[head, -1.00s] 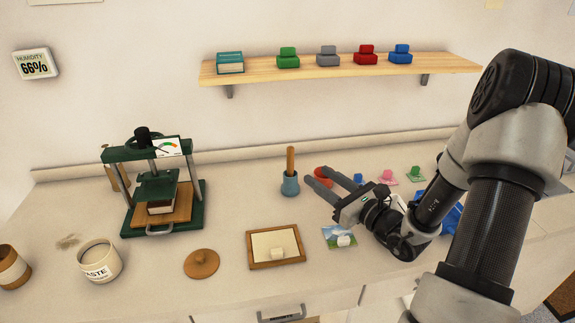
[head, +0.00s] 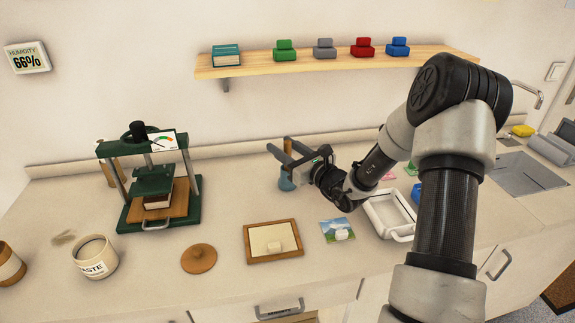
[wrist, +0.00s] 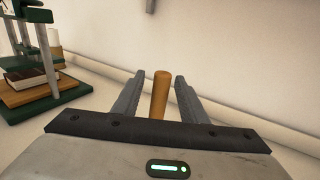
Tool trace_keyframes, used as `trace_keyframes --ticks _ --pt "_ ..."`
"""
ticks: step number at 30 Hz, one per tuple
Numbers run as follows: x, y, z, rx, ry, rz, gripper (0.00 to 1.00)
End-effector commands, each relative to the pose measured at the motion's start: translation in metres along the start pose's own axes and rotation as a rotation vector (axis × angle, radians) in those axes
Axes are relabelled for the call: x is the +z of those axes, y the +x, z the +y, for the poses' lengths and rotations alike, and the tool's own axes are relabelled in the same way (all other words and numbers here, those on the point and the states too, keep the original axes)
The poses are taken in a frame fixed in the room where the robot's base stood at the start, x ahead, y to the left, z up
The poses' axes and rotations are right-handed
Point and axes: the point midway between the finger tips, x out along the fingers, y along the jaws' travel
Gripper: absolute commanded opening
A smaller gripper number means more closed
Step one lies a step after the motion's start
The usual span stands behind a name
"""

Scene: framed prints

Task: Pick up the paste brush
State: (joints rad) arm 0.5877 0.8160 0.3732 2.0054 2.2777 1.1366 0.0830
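The wooden handle (wrist: 160,96), likely the paste brush, stands upright between the fingers in the wrist view. Gaps show on both sides of it, and its lower end is hidden by my gripper body. In the head view its blue pot (head: 286,183) shows below my gripper, while the handle is mostly hidden by the fingers. My gripper (head: 278,145) is open and points left, with the fingers around the handle but apart from it. The fingers also show in the wrist view (wrist: 159,78).
The green press (head: 158,205) stands to the left. In front lie a wooden lid (head: 199,258), a framed board (head: 272,258) and a small picture (head: 333,224). The paste jar (head: 95,258) is at far left. A white tray (head: 378,222) lies right. A shelf (head: 335,64) hangs above.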

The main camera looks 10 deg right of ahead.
Motion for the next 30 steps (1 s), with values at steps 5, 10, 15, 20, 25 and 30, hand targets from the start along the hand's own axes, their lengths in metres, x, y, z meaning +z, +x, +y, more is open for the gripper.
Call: trace_keyframes --ticks 5,10,15,20,25,30 --pt "0.0 0.02 0.0 0.001 -0.001 0.0 0.39" --pt "0.0 0.022 0.0 0.0 0.0 0.001 0.39" --pt "0.0 0.021 0.0 0.0 0.0 0.001 0.24" --pt "0.0 0.021 0.0 0.0 0.0 0.001 0.0" --pt "0.0 0.021 0.0 0.0 0.0 0.001 0.0" --pt "0.009 0.021 0.0 0.0 -0.002 0.0 0.0"
